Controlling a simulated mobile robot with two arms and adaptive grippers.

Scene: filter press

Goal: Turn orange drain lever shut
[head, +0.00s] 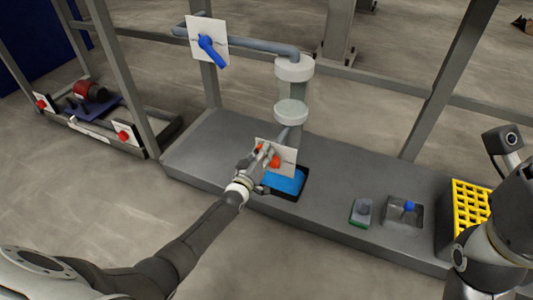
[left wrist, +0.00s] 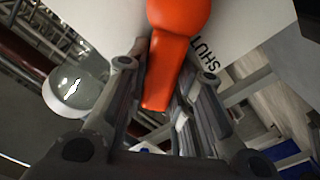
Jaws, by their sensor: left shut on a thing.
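The orange drain lever (head: 275,162) is mounted on a white plate (head: 288,156) below the filter column. In the left wrist view the lever (left wrist: 168,55) runs from its round hub down between my fingers. The word SHUT is printed on the plate (left wrist: 235,25), to the right of the lever there. My left gripper (head: 264,154) is at the plate with its fingers on both sides of the lever, shut on it; the fingers (left wrist: 160,90) also show in the wrist view. In the head view the gripper partly hides the lever. My right gripper is not in view.
A blue lever (head: 212,48) sits on another white plate at the upper pipe. A tray of blue liquid (head: 287,183) lies below the drain. A grey-green block (head: 361,211), a small tray with a blue knob (head: 405,213) and a yellow grate (head: 470,205) are to the right.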

